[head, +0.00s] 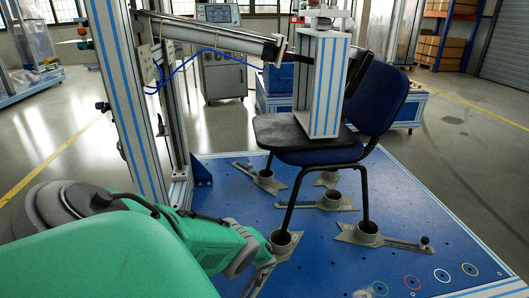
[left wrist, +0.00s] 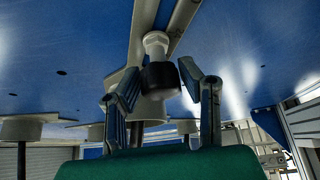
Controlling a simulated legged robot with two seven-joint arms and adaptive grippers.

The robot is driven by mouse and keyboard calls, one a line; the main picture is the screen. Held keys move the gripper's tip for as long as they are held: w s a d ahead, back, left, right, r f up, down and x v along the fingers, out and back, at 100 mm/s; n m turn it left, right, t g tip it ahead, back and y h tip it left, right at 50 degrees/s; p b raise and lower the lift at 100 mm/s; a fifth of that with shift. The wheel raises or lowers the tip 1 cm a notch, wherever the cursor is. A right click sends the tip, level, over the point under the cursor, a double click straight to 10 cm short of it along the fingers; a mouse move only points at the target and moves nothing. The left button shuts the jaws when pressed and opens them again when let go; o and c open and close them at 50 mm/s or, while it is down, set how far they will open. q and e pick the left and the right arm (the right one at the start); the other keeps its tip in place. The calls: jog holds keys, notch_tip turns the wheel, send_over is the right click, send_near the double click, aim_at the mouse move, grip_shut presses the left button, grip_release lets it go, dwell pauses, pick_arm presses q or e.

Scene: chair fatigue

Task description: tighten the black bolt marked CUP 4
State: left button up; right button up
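The blue test chair (head: 372,95) stands with its front legs in grey cups on the blue platform. My left gripper (head: 262,272) is low at the front cup (head: 283,243), its fingertips mostly hidden by my green arm. In the left wrist view a black bolt head (left wrist: 160,77) with a pale shank sits on a grey slotted bar. My open left fingers (left wrist: 158,88) stand on either side of it, the right one very close; contact is unclear. Another dark bolt (head: 425,241) stands on the right cup's bar. No CUP 4 marking is legible. My right gripper is out of view.
Other cups (head: 331,199) and slotted bars lie across the platform. Coloured rings (head: 442,275) mark its front right edge. The platform right of the chair is mostly clear.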

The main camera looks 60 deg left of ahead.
pick_arm(q)
jog(key=shift+o, duration=0.8)
jog(key=shift+w+d+n+g+y+b, duration=0.15)
jog(key=shift+n+g+y+b, duration=0.25)
jog(key=shift+n, duration=0.7)
jog(key=shift+n+g+b, duration=0.4)
jog(key=shift+n+g, duration=0.1)
jog(key=shift+n, duration=0.5)
jog(key=shift+a, duration=0.25)
